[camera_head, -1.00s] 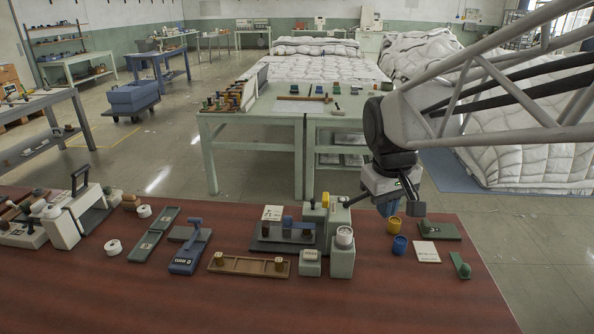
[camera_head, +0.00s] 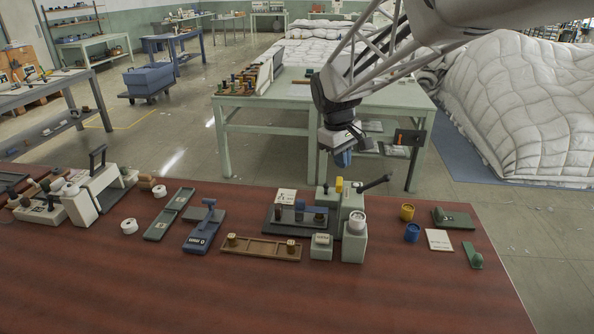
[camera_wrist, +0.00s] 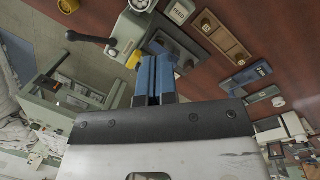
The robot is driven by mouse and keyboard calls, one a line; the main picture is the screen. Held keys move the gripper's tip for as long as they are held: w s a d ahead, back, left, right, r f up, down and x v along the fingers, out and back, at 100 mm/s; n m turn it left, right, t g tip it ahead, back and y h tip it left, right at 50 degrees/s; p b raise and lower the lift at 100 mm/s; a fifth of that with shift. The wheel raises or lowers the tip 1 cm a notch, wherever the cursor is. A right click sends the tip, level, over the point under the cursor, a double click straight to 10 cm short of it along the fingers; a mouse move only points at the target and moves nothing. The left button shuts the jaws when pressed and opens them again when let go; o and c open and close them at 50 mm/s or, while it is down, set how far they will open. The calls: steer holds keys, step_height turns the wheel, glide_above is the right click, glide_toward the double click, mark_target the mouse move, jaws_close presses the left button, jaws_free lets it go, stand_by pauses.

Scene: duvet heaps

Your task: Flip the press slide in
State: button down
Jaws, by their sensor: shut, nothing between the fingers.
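A grey-green block machine (camera_head: 342,203) stands at the back of the red-brown table, with a yellow part (camera_head: 339,184) on top and a black lever (camera_head: 372,185) pointing right. I cannot tell for certain which part is the press slide. In front and left of it is a dark base with a blue bar (camera_head: 301,214). My gripper (camera_head: 343,160) is shut and empty, above and behind the machine. In the wrist view its blue fingers (camera_wrist: 155,80) appear beside the yellow part (camera_wrist: 134,59), with the machine (camera_wrist: 127,36) and black lever (camera_wrist: 88,38) beyond; contact cannot be told.
A white-topped cylinder on a pedestal (camera_head: 354,240) and a small block (camera_head: 321,247) stand in front. A brown tray (camera_head: 262,249) and blue lever device (camera_head: 205,228) lie left. Yellow (camera_head: 407,212) and blue (camera_head: 412,233) cups stand right. The table's front is clear.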

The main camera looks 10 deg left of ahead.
steer(key=w+a+f+n, duration=0.2)
steer(key=w+a+f, duration=0.3)
steer(key=w+a, duration=0.25)
steer(key=n+h, duration=0.3)
steer(key=n, duration=0.4)
glide_above(271, 215)
steer(key=a, duration=0.9)
step_height(271, 215, down, 20)
steer(key=shift+w, duration=0.1)
steer(key=x, duration=1)
steer(key=shift+a+f, duration=0.15)
steer(key=shift+d, duration=1.95)
